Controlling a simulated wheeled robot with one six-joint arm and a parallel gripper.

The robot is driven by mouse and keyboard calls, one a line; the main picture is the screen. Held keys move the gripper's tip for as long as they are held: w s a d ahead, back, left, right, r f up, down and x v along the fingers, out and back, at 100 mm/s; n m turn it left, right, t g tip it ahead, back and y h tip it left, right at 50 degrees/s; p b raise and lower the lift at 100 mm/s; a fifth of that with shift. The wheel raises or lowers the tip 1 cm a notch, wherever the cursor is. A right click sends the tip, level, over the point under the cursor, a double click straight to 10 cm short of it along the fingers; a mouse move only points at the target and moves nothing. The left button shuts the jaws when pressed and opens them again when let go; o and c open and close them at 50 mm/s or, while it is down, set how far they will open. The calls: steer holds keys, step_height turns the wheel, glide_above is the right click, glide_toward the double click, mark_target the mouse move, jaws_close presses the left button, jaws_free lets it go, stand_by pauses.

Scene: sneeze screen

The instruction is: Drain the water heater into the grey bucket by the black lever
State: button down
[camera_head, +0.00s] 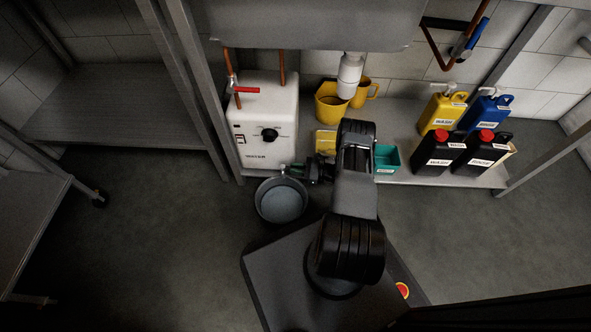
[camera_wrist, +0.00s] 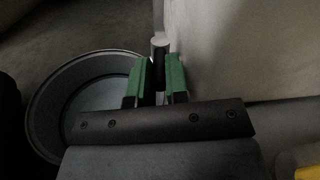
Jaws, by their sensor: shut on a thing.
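The white water heater (camera_head: 265,118) stands at the left end of the low shelf, with a black dial on its front. The grey bucket (camera_head: 281,205) is on the floor below its front; it also shows at the left of the wrist view (camera_wrist: 50,112). My gripper (camera_head: 291,169) is at the heater's lower front, above the bucket's back rim. In the wrist view its green fingers (camera_wrist: 158,80) are closed around the black lever (camera_wrist: 160,70), beside the heater's pale wall. A light round end shows just beyond the lever. The outlet is mostly hidden.
A red-handled valve (camera_head: 246,90) sits on a copper pipe above the heater, and a blue-handled valve (camera_head: 476,38) is at upper right. Shelf posts flank the space.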

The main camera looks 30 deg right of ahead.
steer(key=c, duration=1.4)
jaws_free()
steer(key=p+v, duration=0.2)
steer(key=v, duration=1.2)
steer(key=shift+w+r, duration=0.1)
steer(key=shift+w, duration=0.05)
